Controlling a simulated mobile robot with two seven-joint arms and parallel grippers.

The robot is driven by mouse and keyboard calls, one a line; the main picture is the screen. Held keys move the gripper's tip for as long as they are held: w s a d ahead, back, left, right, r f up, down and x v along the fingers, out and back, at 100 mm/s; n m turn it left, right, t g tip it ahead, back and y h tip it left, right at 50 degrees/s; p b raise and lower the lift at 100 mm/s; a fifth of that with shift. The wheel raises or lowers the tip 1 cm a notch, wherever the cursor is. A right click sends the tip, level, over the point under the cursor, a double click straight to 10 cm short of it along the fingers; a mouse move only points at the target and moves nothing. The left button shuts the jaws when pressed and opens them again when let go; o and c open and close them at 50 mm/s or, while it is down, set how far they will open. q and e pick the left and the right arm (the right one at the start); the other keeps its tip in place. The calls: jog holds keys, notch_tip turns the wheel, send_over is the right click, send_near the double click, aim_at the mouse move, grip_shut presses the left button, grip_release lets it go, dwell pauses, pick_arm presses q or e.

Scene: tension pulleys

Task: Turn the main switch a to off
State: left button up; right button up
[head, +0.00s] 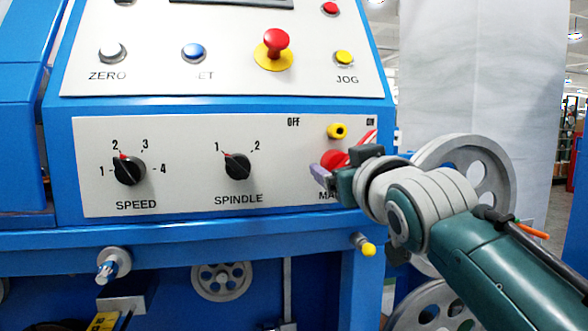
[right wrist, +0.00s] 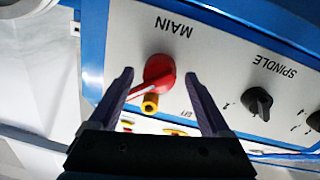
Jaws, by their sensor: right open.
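The main switch (head: 333,158) is a red rotary knob at the right end of the lower panel, partly hidden by my right gripper (head: 342,166). Its red-and-white handle points up and right towards the ON mark; OFF is printed to the upper left. In the right wrist view, which is upside down, the main switch (right wrist: 160,68) shows below the MAIN lettering. My right gripper (right wrist: 159,74) is open there, with one finger on each side of the red knob and visible gaps between. My left gripper is not in view.
The black spindle knob (head: 237,165) and speed knob (head: 129,169) are further left. A red emergency button (head: 275,45) and yellow JOG button (head: 344,57) are above. Grey pulleys (head: 480,165) stand at the right.

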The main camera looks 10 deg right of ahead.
jog(key=shift+c, duration=0.4)
jog(key=shift+r, duration=0.1)
grip_shut()
dwell(0.4)
